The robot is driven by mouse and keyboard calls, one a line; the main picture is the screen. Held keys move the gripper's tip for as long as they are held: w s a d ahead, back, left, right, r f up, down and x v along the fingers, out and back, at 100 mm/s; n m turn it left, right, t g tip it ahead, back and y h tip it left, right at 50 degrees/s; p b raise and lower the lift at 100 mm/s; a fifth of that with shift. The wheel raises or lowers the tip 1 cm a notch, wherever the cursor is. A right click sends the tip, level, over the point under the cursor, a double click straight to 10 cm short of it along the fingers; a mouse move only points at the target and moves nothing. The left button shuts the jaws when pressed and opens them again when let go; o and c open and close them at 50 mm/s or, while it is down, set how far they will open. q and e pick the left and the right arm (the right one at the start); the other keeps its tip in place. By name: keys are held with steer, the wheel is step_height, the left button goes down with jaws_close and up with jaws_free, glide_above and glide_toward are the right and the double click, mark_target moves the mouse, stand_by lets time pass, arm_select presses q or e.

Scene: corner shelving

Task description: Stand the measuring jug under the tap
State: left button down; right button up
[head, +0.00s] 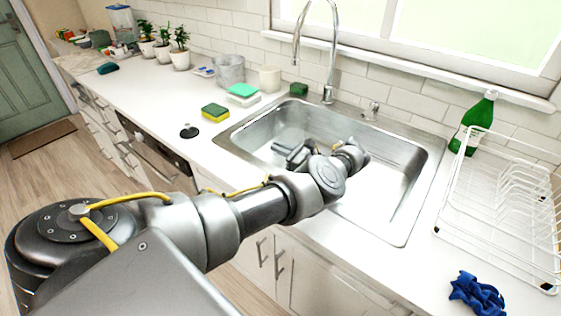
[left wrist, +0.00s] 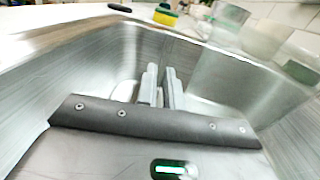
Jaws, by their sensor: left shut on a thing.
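My left gripper (head: 284,150) is low inside the steel sink basin (head: 405,165), and its two fingers (left wrist: 160,88) are close together in the left wrist view. The measuring jug is hard to make out. A pale, see-through shape (left wrist: 125,92) beside the fingers may be part of it, but its outline and tilt cannot be told. The tap (head: 332,45) rises behind the basin, and its curved spout hangs over the basin's back left part, beyond the gripper. My right gripper is not in view.
A sponge (head: 215,112), a black stopper (head: 188,131) and a grey pot (head: 230,70) stand left of the sink. A white dish rack (head: 500,200), a green bottle (head: 478,120) and a blue cloth (head: 477,294) are on the right. The basin walls surround my gripper.

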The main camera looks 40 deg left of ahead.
arm_select(q)
step_height(320, 180, down, 3)
steer(key=shift+f+b, duration=0.1)
steer(key=shift+b, duration=1)
steer(key=shift+f, duration=0.25)
steer(key=shift+r, duration=0.1)
steer(key=shift+f, duration=0.25)
steer(key=c, duration=1.5)
jaws_free()
steer(key=shift+c, duration=0.2)
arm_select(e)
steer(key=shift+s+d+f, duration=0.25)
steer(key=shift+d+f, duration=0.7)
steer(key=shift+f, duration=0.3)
arm_select(q)
steer(key=shift+r, duration=0.1)
